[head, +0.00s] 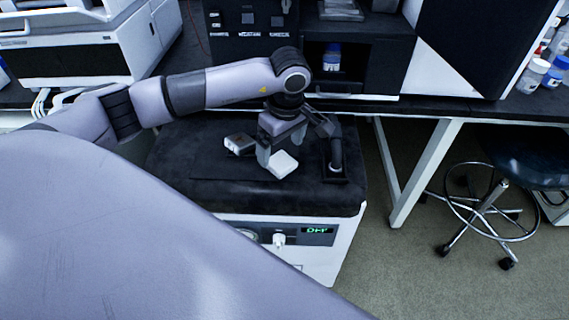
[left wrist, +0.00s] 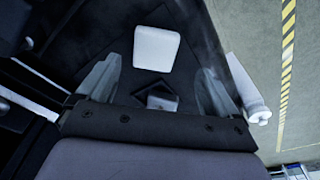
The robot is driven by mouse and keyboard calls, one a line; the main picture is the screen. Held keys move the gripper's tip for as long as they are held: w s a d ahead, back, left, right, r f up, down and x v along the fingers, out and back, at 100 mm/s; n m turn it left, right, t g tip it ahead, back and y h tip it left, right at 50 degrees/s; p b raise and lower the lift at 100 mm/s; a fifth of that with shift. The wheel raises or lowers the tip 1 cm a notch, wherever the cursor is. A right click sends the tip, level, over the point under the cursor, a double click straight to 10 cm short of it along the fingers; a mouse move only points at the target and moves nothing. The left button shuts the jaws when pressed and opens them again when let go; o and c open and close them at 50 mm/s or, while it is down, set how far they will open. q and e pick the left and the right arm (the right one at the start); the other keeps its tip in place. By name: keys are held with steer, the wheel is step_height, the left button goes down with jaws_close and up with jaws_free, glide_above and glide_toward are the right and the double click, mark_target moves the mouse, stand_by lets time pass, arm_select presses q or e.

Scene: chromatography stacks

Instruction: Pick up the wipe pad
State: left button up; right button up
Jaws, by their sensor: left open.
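The wipe pad (head: 283,165) is a small white block lying flat on the black top of a low white unit (head: 225,192). In the left wrist view the pad (left wrist: 157,49) lies ahead of the fingers, between their lines. My left gripper (head: 281,149) points down over the black top, close to the pad in the picture, open and empty. Both of its fingers show in the left wrist view (left wrist: 157,72). I cannot tell how high the fingertips are above the pad. My right gripper is not in view.
A small dark box with a grey face (head: 239,144) stands left of the pad. A black upright handle-like part (head: 336,158) stands to the right. Dark instruments (head: 250,45) stand behind. A stool (head: 490,200) is on the floor at right.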

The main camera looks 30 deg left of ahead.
mark_target(281, 161)
arm_select(q)
steer(key=f, duration=0.3)
steer(key=w+f, duration=0.1)
steer(key=f, duration=0.1)
steer(key=shift+a+f, duration=0.15)
steer(key=shift+a, duration=0.2)
steer(key=c, duration=1.2)
step_height(281, 161, up, 20)
steer(key=shift+r+p, duration=0.1)
steer(key=shift+p, duration=0.25)
steer(key=o, duration=0.5)
steer(key=c, duration=0.3)
